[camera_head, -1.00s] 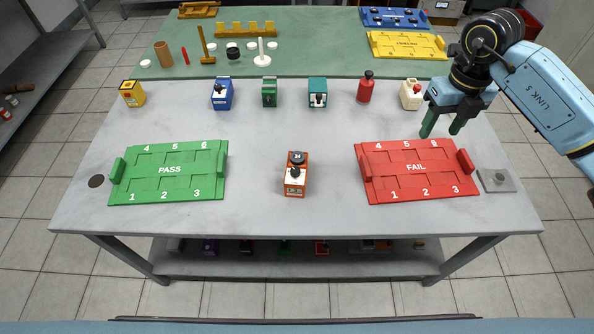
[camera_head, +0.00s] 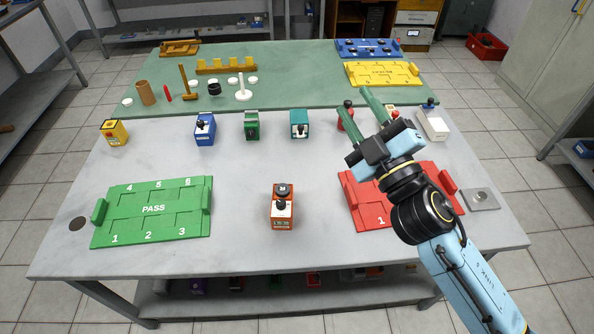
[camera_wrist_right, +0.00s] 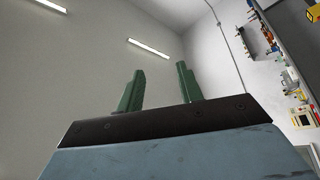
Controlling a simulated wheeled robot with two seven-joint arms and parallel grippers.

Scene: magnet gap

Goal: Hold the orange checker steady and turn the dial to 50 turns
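The orange checker (camera_head: 282,208) stands upright on the grey table in front of the middle. It has a dark dial (camera_head: 282,188) on top and a small display on its front, too small to read. My right gripper (camera_head: 354,97) is raised over the right half of the table, right of and apart from the checker. Its two green fingers are spread and empty; they also show in the right wrist view (camera_wrist_right: 160,88), pointing up toward the wall and ceiling. My left gripper is not in view.
A green PASS tray (camera_head: 152,225) lies left of the checker. A red FAIL tray (camera_head: 361,205) lies right, partly hidden by my right arm. Several devices stand in a row behind, including a blue one (camera_head: 205,131) and a teal one (camera_head: 299,124). Table around the checker is clear.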

